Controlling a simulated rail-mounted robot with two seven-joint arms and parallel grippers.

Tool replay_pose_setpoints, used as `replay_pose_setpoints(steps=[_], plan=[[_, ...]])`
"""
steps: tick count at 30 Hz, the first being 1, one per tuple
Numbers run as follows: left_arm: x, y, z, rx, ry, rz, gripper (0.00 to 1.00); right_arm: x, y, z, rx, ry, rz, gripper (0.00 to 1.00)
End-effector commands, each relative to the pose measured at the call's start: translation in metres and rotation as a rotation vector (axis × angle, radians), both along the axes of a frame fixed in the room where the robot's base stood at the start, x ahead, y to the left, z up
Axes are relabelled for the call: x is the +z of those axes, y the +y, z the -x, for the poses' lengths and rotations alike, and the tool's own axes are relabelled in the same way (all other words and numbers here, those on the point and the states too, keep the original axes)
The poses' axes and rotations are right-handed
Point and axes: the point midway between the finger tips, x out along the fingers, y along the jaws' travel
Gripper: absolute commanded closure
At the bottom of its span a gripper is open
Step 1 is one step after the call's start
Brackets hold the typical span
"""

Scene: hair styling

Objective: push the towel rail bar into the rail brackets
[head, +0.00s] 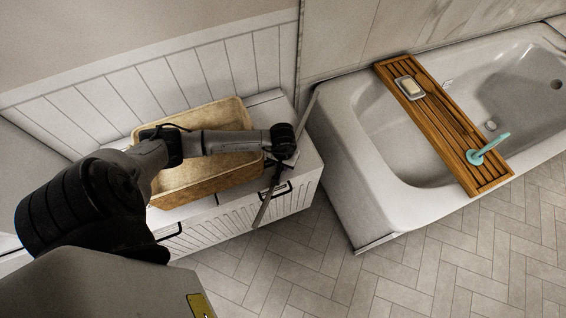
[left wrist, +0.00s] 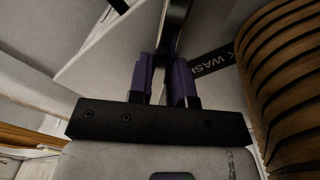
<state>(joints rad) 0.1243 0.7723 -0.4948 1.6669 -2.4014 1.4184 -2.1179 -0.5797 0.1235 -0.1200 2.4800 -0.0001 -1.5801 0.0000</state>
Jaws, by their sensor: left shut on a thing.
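My left gripper (head: 284,154) is at the right end of the white vanity. It is shut on the towel rail bar (head: 264,208), a thin grey bar that slants from beside the bathtub down past the vanity's front corner. In the left wrist view the purple fingertips (left wrist: 165,82) stand on both sides of the dark bar (left wrist: 174,32). The rail brackets cannot be made out in either view. My right gripper is not in view.
A tan rectangular basin (head: 217,178) sits on the vanity (head: 312,163) under my left arm. The bathtub (head: 350,165) stands to the right, with a wooden tray (head: 440,112) across it. Herringbone floor (head: 300,262) in front is clear. The wrist view shows a ribbed brown surface (left wrist: 288,75).

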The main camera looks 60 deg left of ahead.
Motion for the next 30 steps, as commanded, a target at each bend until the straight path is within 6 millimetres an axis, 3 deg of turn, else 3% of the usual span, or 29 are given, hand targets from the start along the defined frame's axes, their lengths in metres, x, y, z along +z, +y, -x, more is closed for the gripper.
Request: replay_pose_setpoints(steps=[3,4,12,23,30], plan=[[-0.003,0.0,-0.001,0.0,-0.003,-0.001,1.0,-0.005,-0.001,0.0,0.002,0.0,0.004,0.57],[-0.003,0.0,0.0,0.0,-0.001,-0.001,0.79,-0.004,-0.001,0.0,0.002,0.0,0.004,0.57],[-0.002,0.0,0.0,0.0,-0.001,-0.001,0.56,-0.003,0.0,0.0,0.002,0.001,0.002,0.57],[0.005,0.0,-0.001,-0.001,-0.002,-0.001,0.56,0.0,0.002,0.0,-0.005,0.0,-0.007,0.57],[0.048,0.001,-0.001,-0.003,-0.005,-0.003,0.56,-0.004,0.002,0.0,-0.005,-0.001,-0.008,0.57]])
